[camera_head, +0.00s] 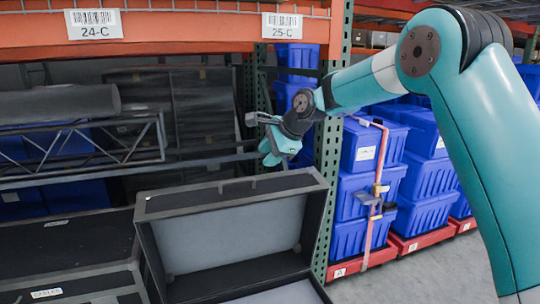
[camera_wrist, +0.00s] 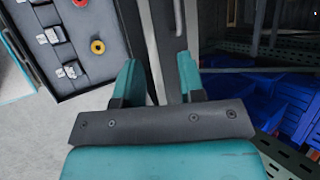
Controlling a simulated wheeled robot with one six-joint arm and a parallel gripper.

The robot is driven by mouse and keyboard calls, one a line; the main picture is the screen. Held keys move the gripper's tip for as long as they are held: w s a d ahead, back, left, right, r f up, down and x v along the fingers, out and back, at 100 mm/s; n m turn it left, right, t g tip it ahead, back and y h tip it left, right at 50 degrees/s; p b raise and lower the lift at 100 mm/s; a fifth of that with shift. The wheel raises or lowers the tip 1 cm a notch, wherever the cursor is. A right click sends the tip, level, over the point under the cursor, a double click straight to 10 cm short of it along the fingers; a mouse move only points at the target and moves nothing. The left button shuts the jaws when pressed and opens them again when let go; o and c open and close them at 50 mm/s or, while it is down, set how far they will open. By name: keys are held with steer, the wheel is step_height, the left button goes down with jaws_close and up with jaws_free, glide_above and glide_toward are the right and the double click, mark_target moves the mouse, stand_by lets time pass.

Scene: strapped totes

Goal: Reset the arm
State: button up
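My teal arm reaches in from the right in the head view, bent over at the top. My gripper (camera_head: 272,150) hangs in front of the rack upright, above the raised lid of a black case (camera_head: 232,188). In the wrist view the two teal fingers of my gripper (camera_wrist: 159,78) stand apart with nothing held between them. A black-framed edge with a metal strip passes behind the fingers; I cannot tell how far away it is.
Blue totes (camera_head: 358,195) with a strap stand stacked on red bases at right. A closed black case (camera_head: 70,255) lies at left. Orange rack beams (camera_head: 190,27) cross above. The wrist view shows a grey panel (camera_wrist: 85,30) with small parts and red and yellow rings.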

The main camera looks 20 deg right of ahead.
steer(key=s+a+r+n+g, duration=0.1)
steer(key=s+a+n+g, duration=0.15)
steer(key=s+n, duration=0.7)
steer(key=s+a+r+n+g, duration=0.1)
steer(key=s+a+n, duration=0.3)
steer(key=s, duration=1)
steer(key=s+d+f+n+g, duration=0.1)
steer(key=s+n, duration=0.8)
steer(key=s, duration=1)
step_height(320, 180, down, 2)
steer(key=shift+d+f+n+g+h, duration=0.2)
steer(key=shift+n+g+h, duration=0.2)
steer(key=shift+g, duration=0.35)
steer(key=shift+w+r, duration=0.1)
